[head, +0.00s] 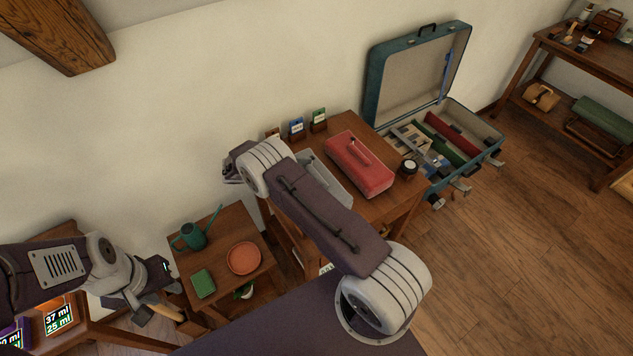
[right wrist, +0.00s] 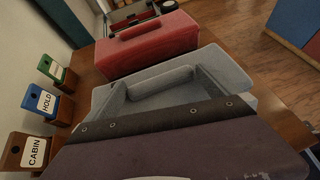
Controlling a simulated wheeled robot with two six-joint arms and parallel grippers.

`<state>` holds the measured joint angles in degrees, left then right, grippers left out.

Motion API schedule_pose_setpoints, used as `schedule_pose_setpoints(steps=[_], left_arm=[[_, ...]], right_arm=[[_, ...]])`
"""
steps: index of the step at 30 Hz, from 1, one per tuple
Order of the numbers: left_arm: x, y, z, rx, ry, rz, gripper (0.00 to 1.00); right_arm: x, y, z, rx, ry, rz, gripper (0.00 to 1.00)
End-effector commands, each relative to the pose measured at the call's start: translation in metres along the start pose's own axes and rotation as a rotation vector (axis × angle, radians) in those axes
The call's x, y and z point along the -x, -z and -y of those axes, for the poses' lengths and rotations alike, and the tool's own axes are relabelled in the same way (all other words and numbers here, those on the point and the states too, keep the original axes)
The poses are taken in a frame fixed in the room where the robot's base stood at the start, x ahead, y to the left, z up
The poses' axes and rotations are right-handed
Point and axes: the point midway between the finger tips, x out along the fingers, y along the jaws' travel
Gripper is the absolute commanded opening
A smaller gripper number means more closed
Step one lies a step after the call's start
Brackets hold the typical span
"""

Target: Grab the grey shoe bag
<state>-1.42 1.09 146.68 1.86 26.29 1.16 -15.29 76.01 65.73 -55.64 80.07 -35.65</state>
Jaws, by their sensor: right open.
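The grey shoe bag (head: 327,179) appears to be the flat grey piece on the wooden table, left of the red case. My right arm hides part of it in the head view. In the right wrist view the grey bag (right wrist: 232,72) lies between the red case and a purple-brown surface, with a raised grey handle-like bar on top. My right gripper (head: 233,172) is beyond the bag's left side, open and apart from it. My left gripper (head: 150,294) is low at the left by the small side table; its jaws are unclear.
The red case (head: 358,163) sits beside the bag. Tags, including CABIN (right wrist: 33,152) and HOLD (right wrist: 45,103), stand along the wall edge. An open blue suitcase (head: 418,80) is at the right. A side table (head: 222,222) holds a watering can.

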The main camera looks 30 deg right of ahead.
Motion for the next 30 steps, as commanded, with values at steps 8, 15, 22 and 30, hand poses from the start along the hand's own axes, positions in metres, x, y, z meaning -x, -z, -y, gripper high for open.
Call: schedule_pose_setpoints(steps=[8, 15, 22, 30], left_arm=[[-0.001, 0.000, 0.000, 0.000, 0.000, 0.000, 0.36], [0.000, 0.000, 0.000, 0.000, 0.000, 0.000, 0.36], [0.000, 0.000, 0.000, 0.000, 0.000, 0.000, 0.36], [-0.002, 0.000, 0.000, 0.000, 0.000, 0.000, 0.36]], right_arm=[[0.000, 0.000, 0.000, 0.000, 0.000, 0.000, 0.69], [0.001, -0.001, -0.001, -0.001, -0.001, 0.001, 0.11], [0.001, -0.002, -0.001, -0.001, -0.001, 0.001, 0.11], [0.016, -0.028, -0.001, -0.004, -0.002, 0.000, 0.11]])
